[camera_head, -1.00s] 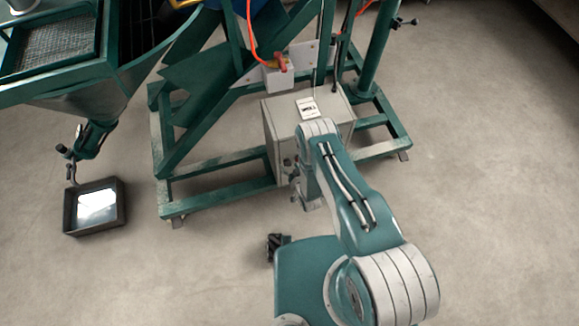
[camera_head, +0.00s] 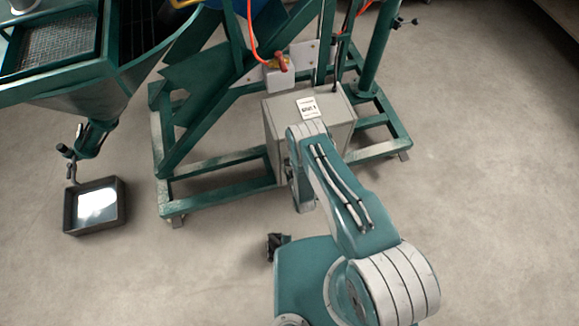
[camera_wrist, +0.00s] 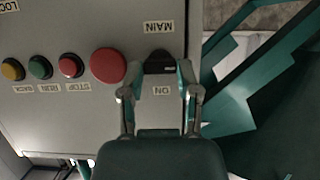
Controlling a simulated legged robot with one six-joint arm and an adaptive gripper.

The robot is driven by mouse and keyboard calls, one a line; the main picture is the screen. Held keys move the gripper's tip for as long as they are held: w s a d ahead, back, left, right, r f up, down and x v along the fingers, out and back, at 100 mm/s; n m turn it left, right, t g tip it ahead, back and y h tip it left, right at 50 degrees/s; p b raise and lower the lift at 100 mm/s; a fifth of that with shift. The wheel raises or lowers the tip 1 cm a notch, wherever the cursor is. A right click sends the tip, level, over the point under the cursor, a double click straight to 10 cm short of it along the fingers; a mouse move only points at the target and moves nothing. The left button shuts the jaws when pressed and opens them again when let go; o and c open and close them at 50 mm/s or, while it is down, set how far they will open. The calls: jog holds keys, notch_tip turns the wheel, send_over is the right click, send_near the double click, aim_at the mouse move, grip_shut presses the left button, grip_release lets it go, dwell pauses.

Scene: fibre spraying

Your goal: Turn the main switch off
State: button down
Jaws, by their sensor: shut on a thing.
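The main switch (camera_wrist: 159,62) is a black knob on the grey control panel in the wrist view, between upside-down labels MAIN and ON. My gripper (camera_wrist: 158,82) has one finger on each side of the knob and is shut on it. The knob's exact turn angle is hard to read because it is dark. In the head view the grey control box (camera_head: 338,125) stands on the machine's base, and my arm hides much of its front. The gripper is mostly hidden there.
A large red button (camera_wrist: 108,65) sits close left of the switch. Smaller red (camera_wrist: 70,65), green (camera_wrist: 40,68) and yellow (camera_wrist: 12,69) buttons follow. Green frame beams (camera_head: 215,195) surround the box. A dark tray (camera_head: 95,222) lies on the floor at left.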

jog(key=shift+c, duration=1.6)
grip_release()
jog(key=shift+w, duration=0.1)
jog(key=v, duration=1.2)
jog(key=shift+a+f, duration=0.1)
